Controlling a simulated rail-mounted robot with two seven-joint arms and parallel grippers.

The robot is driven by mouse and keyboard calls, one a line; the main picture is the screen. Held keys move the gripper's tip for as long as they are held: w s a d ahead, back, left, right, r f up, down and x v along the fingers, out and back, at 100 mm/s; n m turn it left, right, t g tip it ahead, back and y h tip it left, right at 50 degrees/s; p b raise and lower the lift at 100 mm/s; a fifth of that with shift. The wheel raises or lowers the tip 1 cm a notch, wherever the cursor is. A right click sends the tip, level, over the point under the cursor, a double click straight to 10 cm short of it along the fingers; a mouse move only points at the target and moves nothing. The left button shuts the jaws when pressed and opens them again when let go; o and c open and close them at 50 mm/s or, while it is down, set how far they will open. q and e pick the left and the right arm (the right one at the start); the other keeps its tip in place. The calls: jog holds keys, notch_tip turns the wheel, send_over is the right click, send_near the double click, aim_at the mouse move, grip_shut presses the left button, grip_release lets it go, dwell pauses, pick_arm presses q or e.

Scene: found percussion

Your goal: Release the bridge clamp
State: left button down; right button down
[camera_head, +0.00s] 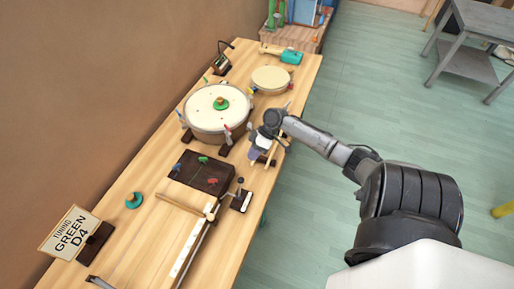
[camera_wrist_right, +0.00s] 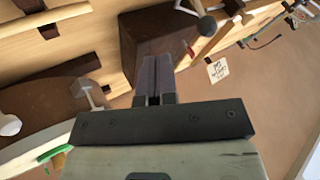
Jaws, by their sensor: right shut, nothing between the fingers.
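My right gripper (camera_head: 257,153) is shut and empty above the table's right edge, between the large drum and the small lever. In the right wrist view its fingers (camera_wrist_right: 155,78) are together in front of a dark wooden block (camera_wrist_right: 150,35). A small upright lever with a dark knob (camera_head: 240,182) stands on a pale base beside the long stringed board (camera_head: 190,247); a round-knobbed lever (camera_wrist_right: 206,24) also shows in the wrist view. A wooden bar with a hammer-like end (camera_head: 208,209) crosses the board. I cannot tell which part is the bridge clamp. My left gripper is not in view.
A large drum (camera_head: 216,108) with coloured pegs and a smaller drum (camera_head: 270,79) stand farther back. A dark box (camera_head: 201,173) with coloured pegs lies mid-table. A "TUNING GREEN D4" sign (camera_head: 70,232) and a green knob (camera_head: 134,200) are at left.

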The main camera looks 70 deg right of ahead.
aim_at(240, 188)
jog(key=a+f, duration=0.2)
jog(key=a, duration=0.4)
jog(key=shift+w+a+f+p, duration=0.15)
jog(key=shift+w+f+p, duration=0.1)
jog(key=shift+f+p, duration=0.15)
